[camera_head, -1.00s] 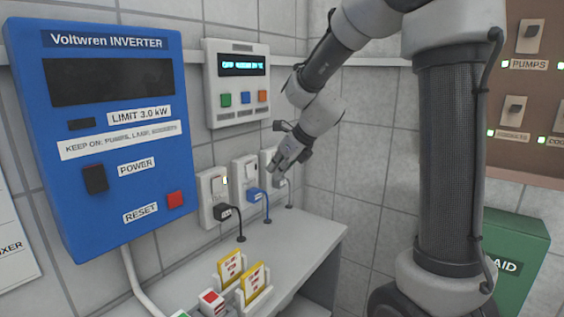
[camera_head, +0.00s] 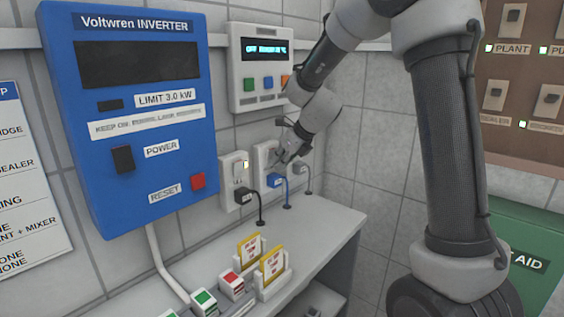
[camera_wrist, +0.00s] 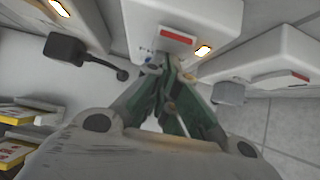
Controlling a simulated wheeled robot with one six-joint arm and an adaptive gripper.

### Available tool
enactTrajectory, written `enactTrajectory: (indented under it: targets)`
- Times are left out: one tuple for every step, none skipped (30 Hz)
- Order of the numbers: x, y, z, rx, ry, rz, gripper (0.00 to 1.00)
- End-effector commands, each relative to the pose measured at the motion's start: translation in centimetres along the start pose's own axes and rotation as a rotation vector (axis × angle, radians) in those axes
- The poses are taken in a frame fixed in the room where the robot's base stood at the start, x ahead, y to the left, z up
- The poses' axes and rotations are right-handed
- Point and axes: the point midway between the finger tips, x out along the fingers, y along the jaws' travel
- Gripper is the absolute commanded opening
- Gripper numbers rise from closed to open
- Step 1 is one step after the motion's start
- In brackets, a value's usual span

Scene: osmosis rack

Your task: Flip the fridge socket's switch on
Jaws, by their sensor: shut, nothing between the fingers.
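Three white wall sockets stand in a row: the left socket (camera_head: 234,172) with a black plug (camera_head: 247,195), the middle socket (camera_head: 264,156) with a blue plug (camera_head: 277,181), and the right one, partly hidden, with a grey plug (camera_head: 300,168). I cannot read which is the fridge's. My gripper (camera_head: 283,158) is shut and empty, at the middle socket's front. In the wrist view its fingertips (camera_wrist: 153,68) are close below that socket's red-marked switch (camera_wrist: 177,37); contact is unclear. An amber lamp (camera_wrist: 203,50) glows beside this switch.
The blue inverter (camera_head: 135,115) hangs left of the sockets, and a white display panel (camera_head: 262,70) hangs above them. Below is a grey bench (camera_head: 325,222) with yellow cards (camera_head: 272,262) in holders. A switch board (camera_head: 525,75) and green box (camera_head: 520,240) are at right.

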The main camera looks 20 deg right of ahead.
Motion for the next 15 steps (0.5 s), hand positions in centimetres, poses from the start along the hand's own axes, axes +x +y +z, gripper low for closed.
enactTrajectory:
  targets:
    - [0.03, 0.01, -0.02, 0.0, 0.0, 0.0, 0.0]
    - [0.02, 0.02, -0.02, 0.0, 0.0, 0.0, 0.0]
    - [0.02, 0.02, -0.03, 0.0, 0.0, 0.0, 0.0]
    - [0.01, 0.02, -0.02, 0.0, 0.0, 0.0, 0.0]
    - [0.01, 0.02, -0.02, 0.0, 0.0, 0.0, 0.0]
    - [0.0, 0.02, -0.02, 0.0, 0.0, 0.0, 0.0]
    - [-0.01, 0.02, 0.0, 0.0, 0.0, 0.0, 0.0]
    - [-0.04, 0.01, 0.03, 0.0, 0.0, 0.0, 0.0]
    - [-0.11, 0.01, 0.08, 0.0, 0.0, 0.0, 0.0]
    - [-0.17, 0.01, 0.14, -0.001, -0.001, 0.0, 0.0]
    - [-0.25, 0.01, 0.21, -0.001, -0.001, 0.0, 0.0]
    - [-0.37, 0.01, 0.32, 0.0, -0.001, 0.0, 0.0]
    - [-0.48, 0.01, 0.42, 0.0, -0.002, 0.0, 0.0]
    - [-0.59, 0.01, 0.52, 0.0, -0.002, 0.0, 0.0]
    - [-0.75, 0.0, 0.65, 0.0, -0.002, -0.001, 0.0]
